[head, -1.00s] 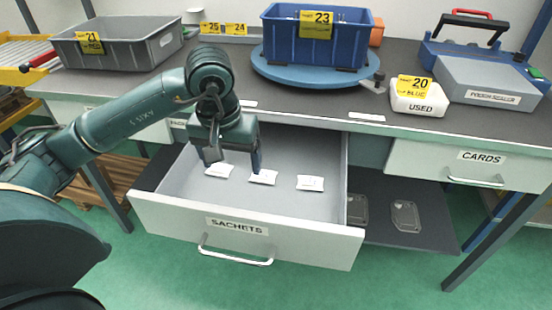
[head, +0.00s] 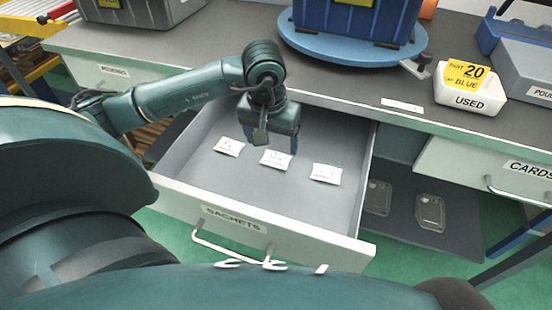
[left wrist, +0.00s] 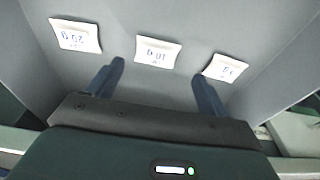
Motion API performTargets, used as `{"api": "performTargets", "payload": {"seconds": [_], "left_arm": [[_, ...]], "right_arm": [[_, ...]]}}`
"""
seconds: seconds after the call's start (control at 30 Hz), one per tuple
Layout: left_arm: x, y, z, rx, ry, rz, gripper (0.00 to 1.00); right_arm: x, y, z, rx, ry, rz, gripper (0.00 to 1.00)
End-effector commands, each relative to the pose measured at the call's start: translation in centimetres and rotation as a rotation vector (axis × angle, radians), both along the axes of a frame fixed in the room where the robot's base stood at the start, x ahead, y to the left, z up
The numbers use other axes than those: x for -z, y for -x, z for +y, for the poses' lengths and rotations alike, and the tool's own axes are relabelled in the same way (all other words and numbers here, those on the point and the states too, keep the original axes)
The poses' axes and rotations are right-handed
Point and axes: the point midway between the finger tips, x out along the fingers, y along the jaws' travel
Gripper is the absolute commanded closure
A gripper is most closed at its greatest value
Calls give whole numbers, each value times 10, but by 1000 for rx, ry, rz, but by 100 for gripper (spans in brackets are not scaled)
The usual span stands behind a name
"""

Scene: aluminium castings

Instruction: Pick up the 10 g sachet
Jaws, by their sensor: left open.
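Three small white sachets lie in a row on the floor of the open drawer (head: 215,183). The middle one, the 10 g sachet (head: 277,159), shows upside-down print in the left wrist view (left wrist: 157,52). My left gripper (head: 278,145) is open above the drawer, close to the middle sachet. In the left wrist view its two fingers (left wrist: 160,80) stand apart, one towards each side of that sachet, with nothing between them. The height of the fingertips above the drawer floor is hard to tell. My right gripper is not in view.
The 5 g sachet (head: 229,147) lies left of the middle one and the 20 g sachet (head: 326,173) right of it. Drawer walls surround them, and the worktop (head: 235,45) overhangs behind. A blue turntable (head: 345,55) and a white USED box (head: 468,97) stand on the worktop.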

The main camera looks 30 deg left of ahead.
Motion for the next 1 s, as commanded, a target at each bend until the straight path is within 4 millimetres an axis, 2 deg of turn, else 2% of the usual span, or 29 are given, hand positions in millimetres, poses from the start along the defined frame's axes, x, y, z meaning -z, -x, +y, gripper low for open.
{"api": "performTargets", "payload": {"seconds": [0.3,0.63,1.0], "left_arm": [[45,-4,-5,-1,2,4,20],[50,-5,-5,1,0,1,21],[49,-5,-5,0,0,1,51]], "right_arm": [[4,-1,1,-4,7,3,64],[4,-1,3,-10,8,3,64],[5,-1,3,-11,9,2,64]]}}
